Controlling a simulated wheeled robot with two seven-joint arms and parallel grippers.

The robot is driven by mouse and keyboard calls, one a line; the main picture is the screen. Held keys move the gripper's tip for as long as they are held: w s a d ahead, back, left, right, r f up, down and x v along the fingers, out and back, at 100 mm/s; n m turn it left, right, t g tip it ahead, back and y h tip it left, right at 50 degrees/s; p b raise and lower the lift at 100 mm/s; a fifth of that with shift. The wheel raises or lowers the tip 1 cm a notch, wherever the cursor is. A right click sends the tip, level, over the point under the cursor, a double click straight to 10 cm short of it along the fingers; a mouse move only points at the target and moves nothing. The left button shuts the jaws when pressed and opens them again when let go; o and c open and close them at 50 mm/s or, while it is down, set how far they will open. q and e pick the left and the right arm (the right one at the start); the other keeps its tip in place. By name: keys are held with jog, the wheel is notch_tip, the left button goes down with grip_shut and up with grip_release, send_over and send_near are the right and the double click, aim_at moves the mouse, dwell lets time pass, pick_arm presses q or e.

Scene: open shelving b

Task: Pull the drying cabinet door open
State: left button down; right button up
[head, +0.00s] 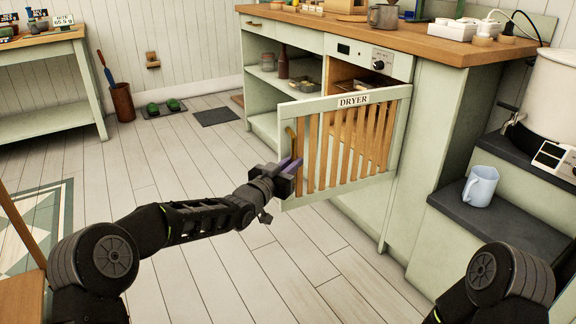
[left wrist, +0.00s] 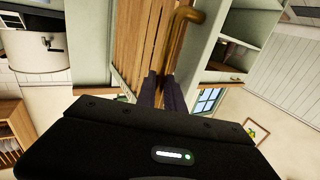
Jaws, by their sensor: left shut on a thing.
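The drying cabinet door (head: 345,98) has a pale green frame, upright wooden slats and a DRYER label. It stands partly open, swung out from the cabinet (head: 400,67), with a gap above it into the wooden interior. My left gripper (head: 292,164) is at the door's left edge, shut on the brass handle (head: 291,138). In the left wrist view the handle (left wrist: 188,17) runs down to the fingers (left wrist: 161,88), with the slats just beside them. My right gripper is not in view; only part of my right arm shows at the lower right.
Open shelves (head: 262,85) with jars stand left of the dryer. The wooden counter (head: 400,38) above holds a metal mug and white sockets. A pale blue jug (head: 481,186) stands on a dark step at right. The plank floor (head: 215,270) before the door is clear.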

pick_arm(q)
jog(key=shift+s+d+r, duration=0.1)
jog(key=shift+d+r, duration=0.05)
jog(key=shift+d, duration=0.3)
jog(key=c, duration=1.7)
grip_release()
jog(key=shift+d, duration=0.1)
jog(key=p+v, duration=0.2)
jog(key=v, duration=0.5)
jog(key=shift+s+a, duration=0.25)
jog(key=shift+a, duration=0.05)
